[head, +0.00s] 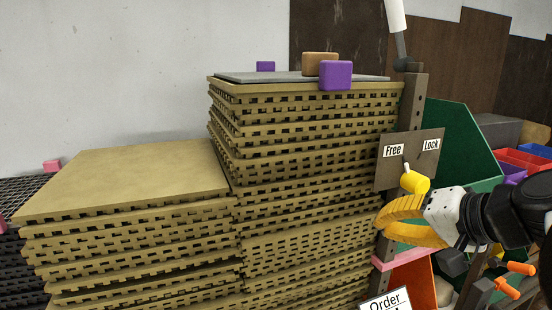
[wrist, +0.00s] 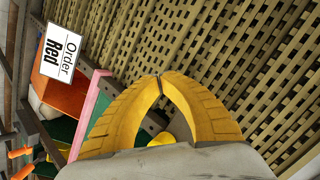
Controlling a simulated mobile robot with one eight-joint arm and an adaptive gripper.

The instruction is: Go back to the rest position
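My gripper (head: 383,221) is at the right of the head view, in front of the stacked sheets and below the Free/Lock panel (head: 391,174). Its yellow fingers curve together. In the wrist view the fingertips (wrist: 160,80) meet, with nothing seen held at the tips. A yellow rounded piece (wrist: 162,139) shows through the gap behind the fingers. Above the gripper in the head view, a yellow knob (head: 415,183) with a white tip sits by the panel; whether the gripper touches it I cannot tell.
Tall stacked tan lattice sheets (head: 310,150) stand at the centre, a lower stack (head: 140,180) at left. Purple (head: 336,75) and brown (head: 320,58) blocks sit on top. A post (head: 413,100), green panel (head: 460,150), "Order" sign (head: 386,301) and bins (head: 525,160) crowd the right.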

